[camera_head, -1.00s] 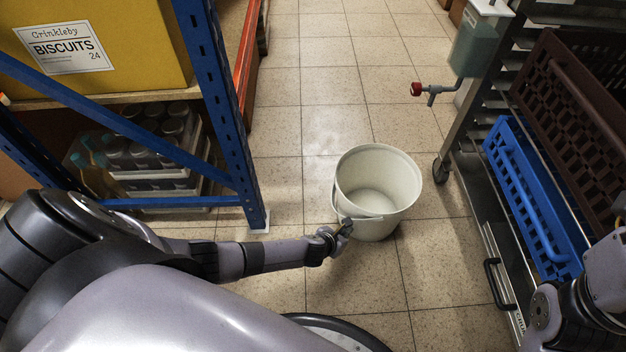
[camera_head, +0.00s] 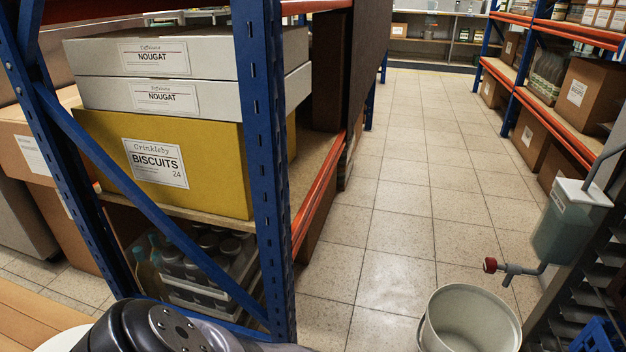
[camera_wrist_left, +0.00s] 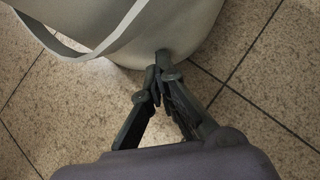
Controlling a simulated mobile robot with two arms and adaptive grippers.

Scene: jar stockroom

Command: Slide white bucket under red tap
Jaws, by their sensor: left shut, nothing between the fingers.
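The white bucket (camera_head: 468,318) stands upright on the tiled floor at the bottom right of the head view, its lower part cut off by the frame. It is empty as far as I see. The red tap (camera_head: 491,265) sticks out from a teal tank (camera_head: 572,226) beyond the bucket, above the floor. In the left wrist view, the bucket (camera_wrist_left: 188,28) fills the top, with its handle hanging across its side. My left gripper (camera_wrist_left: 160,76) is shut and empty, its fingertips at the bucket's lower side, seemingly touching. My right gripper is out of view.
A blue shelf post (camera_head: 262,160) and shelves with a yellow biscuits box (camera_head: 190,195) stand at the left. A blue crate (camera_head: 597,337) on a dark rack is at the right edge. The tiled aisle (camera_head: 400,215) beyond the bucket is clear.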

